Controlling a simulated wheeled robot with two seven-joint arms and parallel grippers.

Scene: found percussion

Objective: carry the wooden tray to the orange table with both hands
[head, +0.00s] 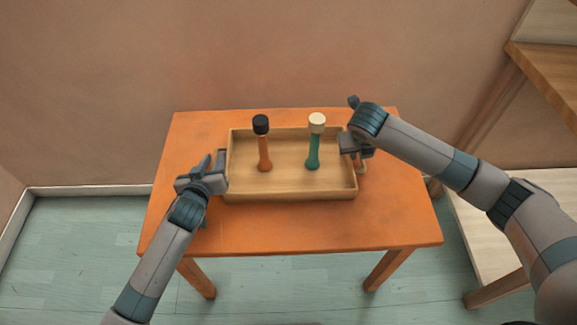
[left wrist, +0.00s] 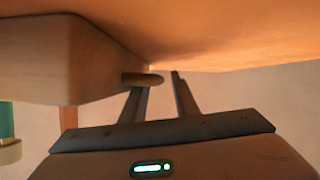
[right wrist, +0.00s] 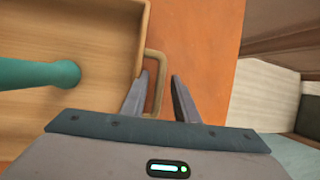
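The wooden tray (head: 290,196) sits on the orange table (head: 300,230) and appears level. In it stand an orange shaker-like thing with a black top (head: 264,150) and a green one with a cream top (head: 313,150). My left gripper (head: 215,166) is at the tray's left end. In the left wrist view its fingers (left wrist: 158,78) are apart, with the left handle (left wrist: 143,79) at their tips. My right gripper (head: 348,146) is at the right end. In the right wrist view its fingers (right wrist: 160,82) are open on both sides of the right handle (right wrist: 156,85).
A wooden shelf unit (head: 548,75) stands at the right, with a pale lower board (head: 480,235). A wall is close behind the table. The table top is bare in front of the tray, and the floor (head: 80,250) at the left is clear.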

